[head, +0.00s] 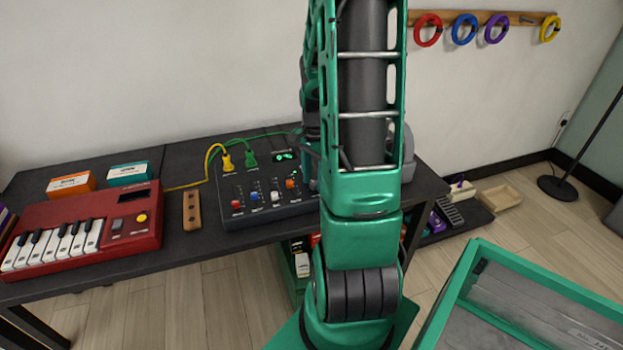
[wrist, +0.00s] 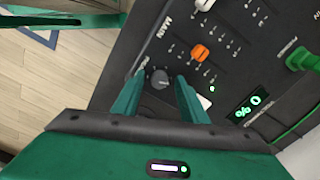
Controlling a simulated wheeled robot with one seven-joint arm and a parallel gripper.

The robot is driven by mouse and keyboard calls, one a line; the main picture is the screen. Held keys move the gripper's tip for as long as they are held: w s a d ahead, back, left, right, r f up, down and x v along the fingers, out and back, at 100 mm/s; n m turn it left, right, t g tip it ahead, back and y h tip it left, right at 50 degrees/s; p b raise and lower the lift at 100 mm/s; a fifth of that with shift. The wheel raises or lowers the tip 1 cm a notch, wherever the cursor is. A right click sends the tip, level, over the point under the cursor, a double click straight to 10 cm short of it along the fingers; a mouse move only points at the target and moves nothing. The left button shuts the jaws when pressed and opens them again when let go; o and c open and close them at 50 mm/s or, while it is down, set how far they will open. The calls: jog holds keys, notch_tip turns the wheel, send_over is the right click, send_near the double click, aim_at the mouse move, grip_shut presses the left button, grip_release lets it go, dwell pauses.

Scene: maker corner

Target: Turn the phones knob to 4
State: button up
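The dark mixer (head: 268,208) stands on the bench in the head view, its right part hidden by my arm. In the wrist view, its panel (wrist: 230,75) shows a round dark grey knob (wrist: 160,78) with a label beside it, partly hidden by a finger. My gripper (wrist: 161,77) is open, with one green finger on each side of the knob. I cannot tell whether the fingers touch it. A small display (wrist: 247,106) shows green characters that look like a 0 and a percent sign. My gripper is hidden behind my arm in the head view.
An orange slider cap (wrist: 200,53) lies just beyond the fingers. A green plug (wrist: 302,60) and cable sit at the panel's edge. A red keyboard (head: 90,232), a wooden block (head: 192,210) and a yellow plug (head: 228,162) are left on the bench.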

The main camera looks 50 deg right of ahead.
aim_at(313, 182)
grip_shut()
jog(key=shift+n, duration=0.6)
jog(key=shift+w, duration=0.1)
grip_release()
jog(key=shift+r, duration=0.15)
notch_tip(313, 182, up, 10)
jog(key=shift+r, duration=0.25)
dwell(0.3)
